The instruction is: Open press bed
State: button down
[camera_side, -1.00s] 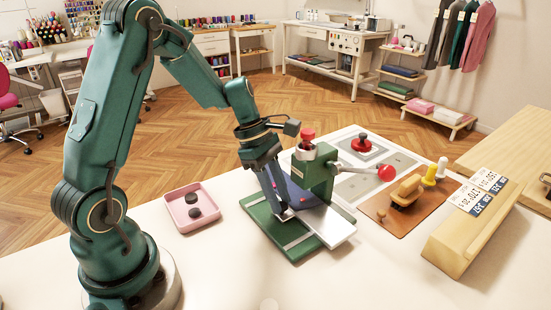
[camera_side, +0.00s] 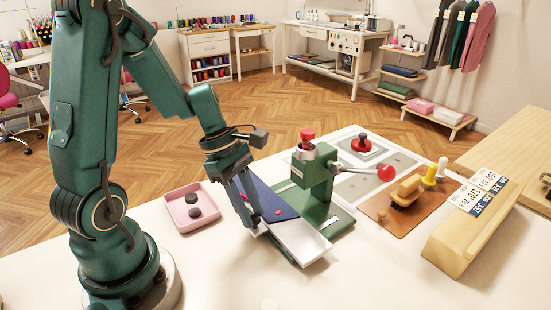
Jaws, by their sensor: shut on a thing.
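The green press (camera_side: 318,172) stands on the white table, with a red-topped post and a lever ending in a red ball (camera_side: 387,173) on its right. Its flat bed (camera_side: 302,243), pale metal, sticks out to the front left of the press, clear of the upright. My gripper (camera_side: 252,229) points down at the left end of the bed. Its fingers are shut on the bed's edge or handle there; the gripped part is mostly hidden by the fingers.
A pink tray (camera_side: 173,216) with dark round pieces stands left of the gripper. A brown board (camera_side: 397,221) with a wooden-handled tool and yellow and white pegs lies to the right, beside a wooden rack (camera_side: 462,245). The front table area is clear.

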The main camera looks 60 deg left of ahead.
jog(key=c, duration=0.9)
grip_release()
jog(key=shift+v, duration=2.6)
